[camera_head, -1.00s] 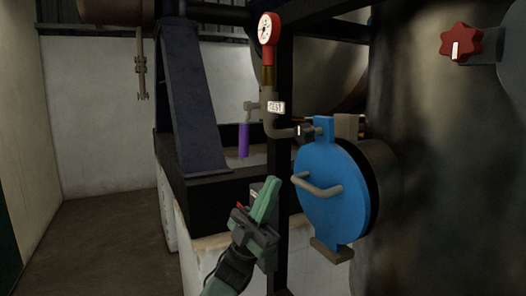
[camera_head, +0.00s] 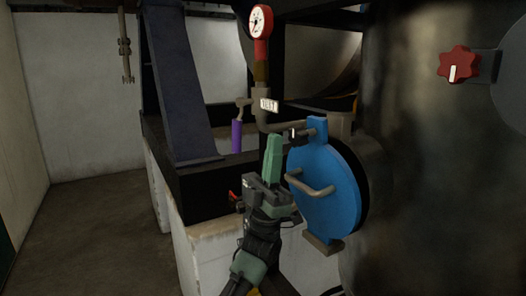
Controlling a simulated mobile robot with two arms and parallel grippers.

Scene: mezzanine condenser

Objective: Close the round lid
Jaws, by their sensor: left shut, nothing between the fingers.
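The round blue lid (camera_head: 334,205) is at the right of centre, on the side of a large dark tank (camera_head: 425,130). It stands nearly upright over a short dark neck, and I cannot tell whether it is fully seated. A grey bar handle (camera_head: 309,187) crosses its face. My left gripper (camera_head: 274,138) is just left of the lid, with its green fingers shut, empty and pointing up. It appears apart from the handle. My right gripper is not in view.
A red-rimmed gauge (camera_head: 261,22) on a bent pipe with a TEST label (camera_head: 268,105) stands above the gripper. A red knob (camera_head: 458,64) is on the right. A dark sloped beam (camera_head: 178,85) stands on the left. The floor (camera_head: 90,225) at lower left is clear.

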